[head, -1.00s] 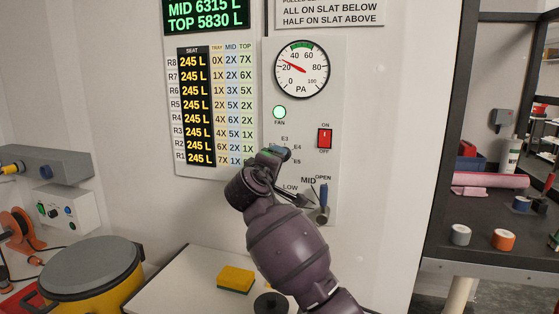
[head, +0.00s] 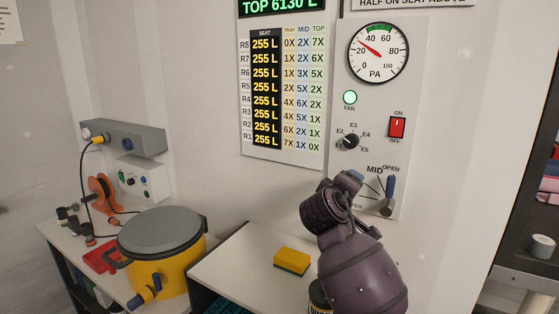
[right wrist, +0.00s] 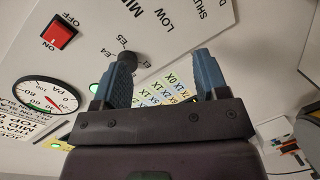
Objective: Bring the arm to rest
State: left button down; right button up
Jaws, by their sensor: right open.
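My right arm rises from the bottom of the head view, in front of the lower part of the wall panel (head: 420,80). Its gripper is mostly hidden behind my own wrist there. In the right wrist view my right gripper (right wrist: 162,75) shows two blue fingers set apart with nothing between them. Beyond the fingers are the black selector knob (right wrist: 127,58) and the red switch (right wrist: 59,36). The knob also shows in the head view (head: 351,141), clear of my arm. My left gripper is out of view.
A lever (head: 389,193) on the panel stands close to my right wrist. A yellow sponge (head: 292,261) lies on the white worktop (head: 235,262) below. A yellow pot (head: 165,268) with a grey lid stands at the left. A dark shelf unit (head: 535,215) is at the right.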

jog(key=s+d+f+m+g+y, duration=0.2)
jog(key=s+d+f+g, duration=0.1)
jog(key=s+f, duration=0.7)
jog(key=s+d+f+m+g+y, duration=0.15)
jog(key=s+d+f, duration=0.25)
jog(key=s+f, duration=0.7)
jog(key=s+f+m+g+y, duration=0.2)
jog(key=s+f+g, duration=0.15)
jog(key=s, duration=0.85)
jog(key=s+f+m+g+y, duration=0.15)
jog(key=s+f, duration=0.35)
jog(key=s, duration=0.7)
jog(key=w+f+n+t+y, duration=0.1)
jog(key=w+f+t, duration=0.6)
jog(key=f, duration=0.3)
jog(key=shift+w+d+f+y, duration=0.2)
jog(key=shift+w+d+y, duration=0.1)
jog(key=shift+t, duration=0.25)
dwell(2.0)
